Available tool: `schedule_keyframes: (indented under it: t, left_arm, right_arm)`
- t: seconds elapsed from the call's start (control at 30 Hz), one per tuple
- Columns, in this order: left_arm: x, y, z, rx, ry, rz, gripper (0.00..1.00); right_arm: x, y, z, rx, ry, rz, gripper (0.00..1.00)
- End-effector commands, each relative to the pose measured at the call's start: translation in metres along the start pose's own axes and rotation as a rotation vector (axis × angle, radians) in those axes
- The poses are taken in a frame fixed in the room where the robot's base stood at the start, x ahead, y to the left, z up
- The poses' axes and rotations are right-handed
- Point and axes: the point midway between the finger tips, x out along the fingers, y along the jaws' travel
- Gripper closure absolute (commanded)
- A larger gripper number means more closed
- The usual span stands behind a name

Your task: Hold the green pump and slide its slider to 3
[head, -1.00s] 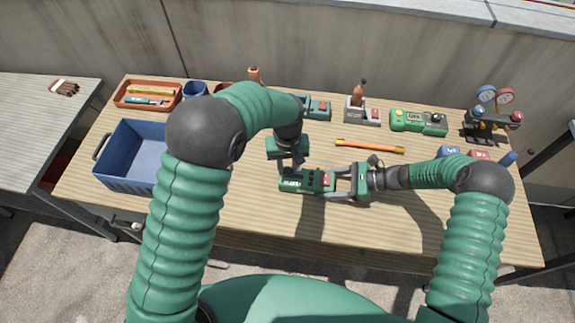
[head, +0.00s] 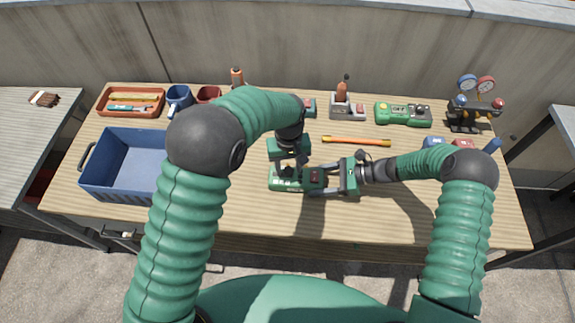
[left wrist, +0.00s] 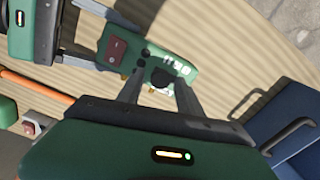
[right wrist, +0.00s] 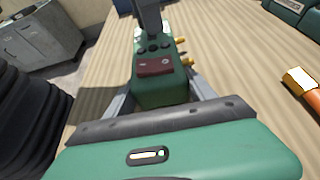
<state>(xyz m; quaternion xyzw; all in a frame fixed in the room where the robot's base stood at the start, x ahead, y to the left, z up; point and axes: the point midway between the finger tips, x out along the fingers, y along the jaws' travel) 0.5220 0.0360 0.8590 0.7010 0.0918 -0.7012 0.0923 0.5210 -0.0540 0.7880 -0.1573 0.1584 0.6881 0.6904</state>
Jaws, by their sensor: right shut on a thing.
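The green pump (head: 297,184) lies on the wooden table in front of me, with a dark red switch and dark buttons on top. My right gripper (head: 328,180) is shut on its right end; the right wrist view shows the pump body (right wrist: 160,93) between the fingers. My left gripper (head: 286,167) is over the pump's left part. In the left wrist view its fingers (left wrist: 161,82) are apart on either side of a black slider knob (left wrist: 162,76). I cannot tell whether they touch it. White marks beside the knob are too small to read.
A blue bin (head: 88,175) stands at the left. An orange bar (head: 356,141) lies behind the pump. The front strip of table is clear.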

Motion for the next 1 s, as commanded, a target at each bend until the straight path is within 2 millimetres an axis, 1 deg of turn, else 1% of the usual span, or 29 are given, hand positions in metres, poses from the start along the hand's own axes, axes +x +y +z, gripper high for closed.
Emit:
schedule_keyframes:
  t: [0.27, 0.37, 0.47, 0.7, 0.8, 0.9, 1.0]
  left_arm:
    - [0.0, 0.0, 0.0, 0.0, 0.0, 0.0, 0.52]
    - [-0.004, 0.0, 0.0, 0.0, 0.001, 0.0, 0.52]
    - [-0.02, 0.001, -0.001, 0.0, 0.003, 0.002, 0.52]
    - [-0.082, 0.002, -0.002, 0.0, 0.004, 0.002, 0.52]
    - [-0.102, 0.002, -0.002, 0.0, 0.002, 0.001, 0.52]
    - [-0.114, 0.002, -0.001, 0.0, 0.001, -0.001, 0.52]
    - [-0.118, 0.002, -0.001, 0.0, -0.001, -0.002, 0.52]
  right_arm:
    - [0.001, 0.001, 0.001, 0.0, -0.002, 0.002, 0.72]
    - [0.001, 0.001, 0.001, -0.001, -0.002, 0.002, 0.72]
    - [0.001, 0.001, 0.001, 0.0, -0.002, 0.002, 0.72]
    - [0.001, 0.001, 0.001, 0.0, -0.003, 0.002, 0.72]
    - [0.001, 0.001, 0.001, 0.0, -0.003, 0.002, 0.72]
    - [0.001, 0.001, 0.001, 0.0, -0.003, 0.002, 0.72]
    - [0.001, 0.0, 0.001, 0.0, -0.003, 0.002, 0.72]
